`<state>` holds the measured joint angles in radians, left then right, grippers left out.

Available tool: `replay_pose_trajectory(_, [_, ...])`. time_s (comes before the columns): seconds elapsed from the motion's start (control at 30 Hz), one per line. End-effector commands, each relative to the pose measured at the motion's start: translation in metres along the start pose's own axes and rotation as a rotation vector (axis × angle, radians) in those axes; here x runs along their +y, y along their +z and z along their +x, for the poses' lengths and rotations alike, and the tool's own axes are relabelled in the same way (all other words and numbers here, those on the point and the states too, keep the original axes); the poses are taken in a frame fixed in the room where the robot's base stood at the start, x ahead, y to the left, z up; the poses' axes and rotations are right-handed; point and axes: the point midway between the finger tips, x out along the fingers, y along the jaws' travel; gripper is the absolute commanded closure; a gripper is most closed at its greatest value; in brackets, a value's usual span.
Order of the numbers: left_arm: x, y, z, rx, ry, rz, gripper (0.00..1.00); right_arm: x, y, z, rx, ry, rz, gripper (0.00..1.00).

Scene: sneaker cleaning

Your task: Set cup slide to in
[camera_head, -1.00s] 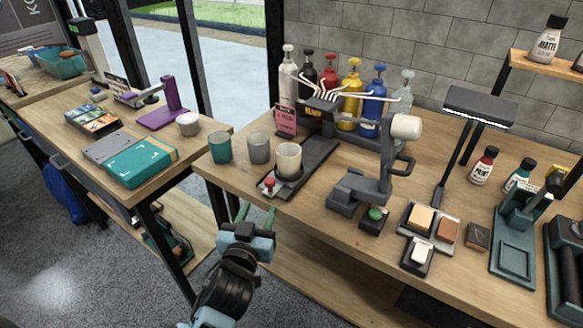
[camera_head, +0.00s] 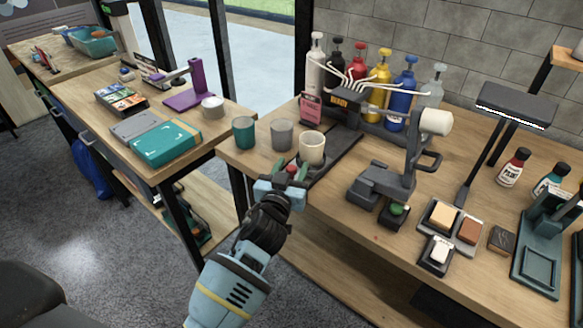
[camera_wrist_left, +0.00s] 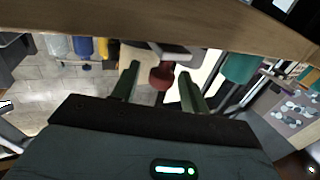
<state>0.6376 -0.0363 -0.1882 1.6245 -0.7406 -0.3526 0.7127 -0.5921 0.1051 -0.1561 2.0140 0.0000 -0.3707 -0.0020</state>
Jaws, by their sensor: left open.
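The cup slide is a dark flat rail (camera_head: 338,153) on the bench, with a cream cup (camera_head: 312,147) standing upright at its near end. A red knob (camera_head: 291,169) sits at the slide's front, by the bench edge. My left gripper (camera_head: 288,174) is at that knob, its green fingers open and apart. In the left wrist view the red knob (camera_wrist_left: 162,75) lies between the two fingertips (camera_wrist_left: 158,82), with a gap showing on each side. I cannot tell whether the fingers touch it. My right gripper is not in view.
A teal cup (camera_head: 243,132) and a grey cup (camera_head: 282,134) stand left of the slide. A pump-bottle rack (camera_head: 372,125) stands behind. A grey lever device (camera_head: 385,183) with a green button (camera_head: 398,210) stands to the right. The bench front (camera_head: 325,210) between is clear.

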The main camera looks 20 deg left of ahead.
Motion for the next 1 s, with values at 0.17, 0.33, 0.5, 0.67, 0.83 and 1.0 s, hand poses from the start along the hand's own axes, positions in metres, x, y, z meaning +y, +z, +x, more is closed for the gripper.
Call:
replay_pose_trajectory(0.17, [-0.0002, 0.0004, 0.0037, -0.001, 0.000, 0.001, 0.55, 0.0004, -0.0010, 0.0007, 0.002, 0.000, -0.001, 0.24])
replay_pose_trajectory(0.33, [-0.0002, 0.0002, 0.0035, 0.000, 0.000, 0.000, 0.57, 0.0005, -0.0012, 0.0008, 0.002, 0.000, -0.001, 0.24])
replay_pose_trajectory(0.5, [-0.0001, 0.0001, 0.0034, 0.000, 0.000, 0.000, 0.79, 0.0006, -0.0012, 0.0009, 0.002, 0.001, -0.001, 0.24])
replay_pose_trajectory(0.67, [0.0000, 0.0001, 0.0033, 0.000, 0.000, 0.000, 1.00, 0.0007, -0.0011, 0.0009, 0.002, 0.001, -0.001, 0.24])
replay_pose_trajectory(0.83, [0.0002, 0.0001, 0.0033, 0.000, 0.001, -0.001, 1.00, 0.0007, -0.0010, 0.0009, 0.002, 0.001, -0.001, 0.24])
replay_pose_trajectory(1.0, [0.0034, 0.0007, 0.0104, 0.001, 0.000, -0.004, 1.00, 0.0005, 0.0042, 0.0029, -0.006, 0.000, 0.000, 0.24])
